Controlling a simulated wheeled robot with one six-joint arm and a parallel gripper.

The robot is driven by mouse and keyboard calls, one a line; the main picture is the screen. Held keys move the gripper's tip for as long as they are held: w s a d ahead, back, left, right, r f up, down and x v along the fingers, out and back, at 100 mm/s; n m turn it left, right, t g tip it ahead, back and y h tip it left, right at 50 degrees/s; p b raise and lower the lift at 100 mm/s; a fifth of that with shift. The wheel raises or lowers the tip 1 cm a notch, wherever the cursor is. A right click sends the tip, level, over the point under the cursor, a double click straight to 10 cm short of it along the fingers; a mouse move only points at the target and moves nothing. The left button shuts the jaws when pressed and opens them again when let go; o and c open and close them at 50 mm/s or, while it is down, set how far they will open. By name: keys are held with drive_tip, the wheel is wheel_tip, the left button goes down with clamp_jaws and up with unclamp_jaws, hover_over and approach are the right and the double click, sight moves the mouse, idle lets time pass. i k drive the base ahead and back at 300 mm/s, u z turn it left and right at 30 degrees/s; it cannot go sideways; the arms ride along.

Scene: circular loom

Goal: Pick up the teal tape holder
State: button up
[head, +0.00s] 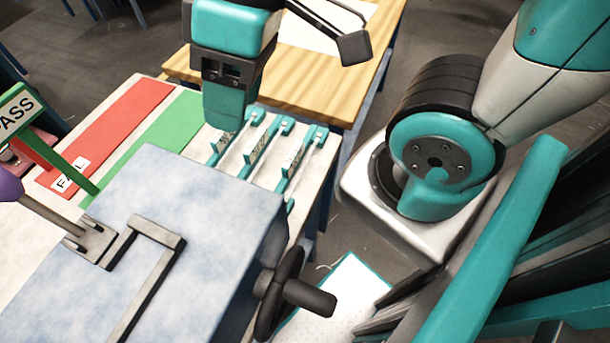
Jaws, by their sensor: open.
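Several narrow teal holders with white rods and small lettered plates stand side by side on the pale table; one is the teal holder (303,160) at the right of the row. The lettering is too small to read, so I cannot tell which one is the tape holder. My gripper (231,118), teal with a dark band above, points down from the top at the far left end of the row. It is open. It hides part of the row behind it, and I cannot tell whether it touches a holder. No held object shows.
A blue-white block (190,215) with a dark hand crank (280,293) stands in front. A green strip (150,135) and a red strip (110,130) lie to the left, near a PASS sign (17,112). A wooden table (330,75) stands behind.

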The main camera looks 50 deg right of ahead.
sight(316, 136)
drive_tip(key=k, duration=0.4)
drive_tip(key=z, duration=1.25)
drive_tip(key=k, duration=0.6)
drive_tip(key=u, duration=0.85)
drive_tip(key=i, duration=0.45)
drive_tip(key=z, duration=0.1)
